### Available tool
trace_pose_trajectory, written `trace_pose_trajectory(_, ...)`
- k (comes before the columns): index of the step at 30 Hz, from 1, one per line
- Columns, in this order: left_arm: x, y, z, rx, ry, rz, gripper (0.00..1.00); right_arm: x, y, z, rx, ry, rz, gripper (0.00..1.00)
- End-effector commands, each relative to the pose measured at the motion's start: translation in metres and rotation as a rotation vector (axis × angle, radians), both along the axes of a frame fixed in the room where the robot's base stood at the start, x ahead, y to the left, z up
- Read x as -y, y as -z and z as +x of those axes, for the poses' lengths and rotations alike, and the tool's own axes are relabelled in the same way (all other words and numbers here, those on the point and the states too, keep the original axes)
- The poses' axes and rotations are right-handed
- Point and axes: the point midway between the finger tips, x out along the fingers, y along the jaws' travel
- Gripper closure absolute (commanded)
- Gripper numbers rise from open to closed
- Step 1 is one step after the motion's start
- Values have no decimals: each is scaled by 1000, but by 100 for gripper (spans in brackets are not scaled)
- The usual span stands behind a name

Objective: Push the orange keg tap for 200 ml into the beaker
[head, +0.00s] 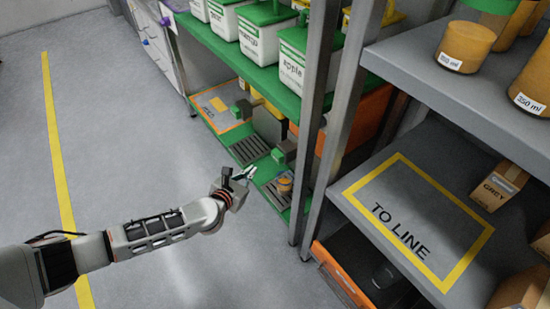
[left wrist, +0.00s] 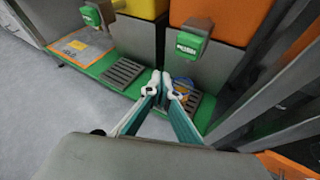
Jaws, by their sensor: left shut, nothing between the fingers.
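The orange keg (head: 362,118) stands on the green lower shelf; it also fills the top right of the left wrist view (left wrist: 235,18). Its grey tap with a green label (left wrist: 188,42) sticks out at the front, above a drip grate; the tap shows in the head view too (head: 284,152). A small container with orange in it, likely the beaker (head: 285,184), stands on the grate below the tap. In the wrist view my fingers partly hide it. My left gripper (head: 245,173) is shut and empty, in front of the tap and apart from it. My right gripper is out of view.
A yellow keg (left wrist: 140,7) with its own tap (left wrist: 90,16) and grate (left wrist: 122,72) stands to the left. Metal shelf posts (head: 318,110) rise close on the right. White labelled tubs (head: 308,55) stand above. The floor on the left is clear.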

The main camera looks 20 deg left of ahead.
Motion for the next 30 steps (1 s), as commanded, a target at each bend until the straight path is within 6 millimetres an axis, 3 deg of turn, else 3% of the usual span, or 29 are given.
trace_pose_trajectory(15, 35, 1, 45, -1, -1, 1, 100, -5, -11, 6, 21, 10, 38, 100)
trace_pose_trajectory(30, 37, 0, 48, 0, 0, 1, 100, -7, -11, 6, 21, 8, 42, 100)
